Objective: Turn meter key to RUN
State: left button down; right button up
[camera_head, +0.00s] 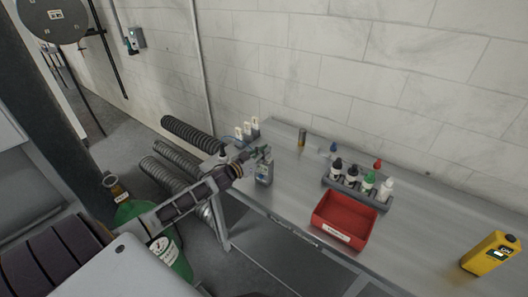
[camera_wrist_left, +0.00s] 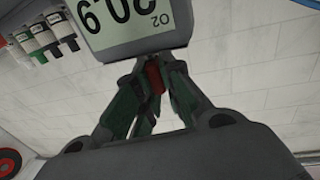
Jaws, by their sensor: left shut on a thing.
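The grey meter (camera_head: 264,173) stands near the left edge of the steel table. In the left wrist view its display (camera_wrist_left: 128,22) shows upside down and reads O2 20.9. My left gripper (camera_head: 262,154) is at the meter's top. In the left wrist view, the left gripper's fingers (camera_wrist_left: 154,88) are shut on a small red piece at the meter's near edge, which looks like the meter key (camera_wrist_left: 154,74). The fingers cover most of the key, and I cannot tell its setting. My right gripper is not in view.
A red bin (camera_head: 343,222) and a rack of dropper bottles (camera_head: 356,184) stand to the right on the table (camera_head: 420,215). The table's middle right is clear.

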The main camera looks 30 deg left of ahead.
pick_arm(q)
jog(key=shift+a+m+g+h, duration=0.1)
jog(key=shift+m+g+h, duration=0.2)
jog(key=shift+m+h, duration=0.45)
jog(key=shift+h, duration=0.65)
jog(key=shift+m+g+h+b, duration=0.4)
jog(key=shift+m+h, duration=0.1)
jog(key=shift+m, duration=0.05)
jog(key=shift+h, duration=0.3)
jog(key=shift+m+g+h+b, duration=1.2)
jog(key=shift+m+h+b, duration=0.2)
jog(key=shift+h, duration=0.2)
jog(key=c, duration=1.5)
grip_release()
